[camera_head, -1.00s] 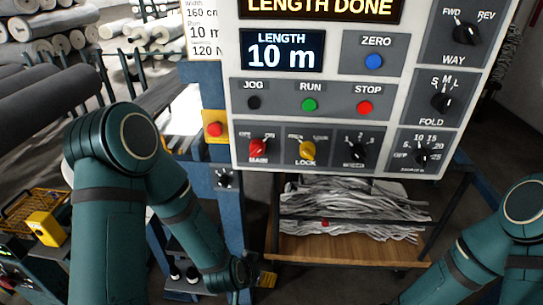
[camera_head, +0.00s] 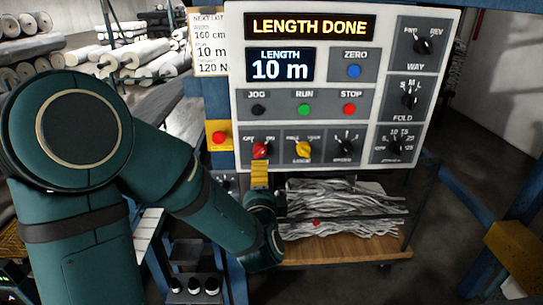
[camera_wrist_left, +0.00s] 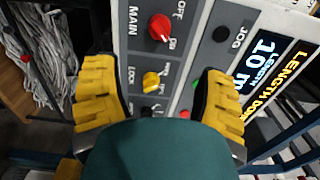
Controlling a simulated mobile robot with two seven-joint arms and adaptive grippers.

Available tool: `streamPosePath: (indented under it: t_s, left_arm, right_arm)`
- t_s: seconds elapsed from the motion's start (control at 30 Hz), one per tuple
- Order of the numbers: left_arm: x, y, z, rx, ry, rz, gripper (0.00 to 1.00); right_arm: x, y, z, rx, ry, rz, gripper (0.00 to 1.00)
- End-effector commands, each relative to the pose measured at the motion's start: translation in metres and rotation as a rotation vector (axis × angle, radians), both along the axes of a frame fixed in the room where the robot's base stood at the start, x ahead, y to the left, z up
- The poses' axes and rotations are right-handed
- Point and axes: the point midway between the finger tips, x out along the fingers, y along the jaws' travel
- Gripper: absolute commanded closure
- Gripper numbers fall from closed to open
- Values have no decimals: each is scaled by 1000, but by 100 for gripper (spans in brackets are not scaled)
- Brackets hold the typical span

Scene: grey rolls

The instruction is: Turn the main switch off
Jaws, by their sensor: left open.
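The main switch is a red rotary knob (camera_head: 260,149) at the lower left of the control panel, below OFF and ON labels. Its pale pointer mark appears turned toward ON. My left gripper (camera_head: 259,175) is just below the knob, with a yellow finger pointing up at it. In the left wrist view, the left gripper (camera_wrist_left: 156,72) is open and empty, with its two yellow ribbed fingers spread wide. The red knob (camera_wrist_left: 160,27) lies beyond the fingertips, between their lines, and the fingers appear apart from it. My right gripper is not in view.
The yellow lock knob (camera_head: 303,149) sits right of the main switch. A red button on a yellow plate (camera_head: 218,138) is left of the panel. Jog, run and stop buttons (camera_head: 304,109) are above. A wooden shelf (camera_head: 330,250) with grey strips stands below.

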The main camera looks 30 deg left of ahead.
Motion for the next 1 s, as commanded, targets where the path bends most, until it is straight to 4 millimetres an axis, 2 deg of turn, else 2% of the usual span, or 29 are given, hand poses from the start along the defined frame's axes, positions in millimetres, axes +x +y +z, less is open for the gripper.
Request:
streamPosePath:
  t_s: [0.17,0.7,1.0]
  left_arm:
    - [15,10,1,4,-1,5,29]
    - [99,61,0,3,-1,2,29]
    - [116,71,0,1,1,0,29]
  right_arm:
    - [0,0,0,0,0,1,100]
    - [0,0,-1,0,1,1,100]
    - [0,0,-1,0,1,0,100]
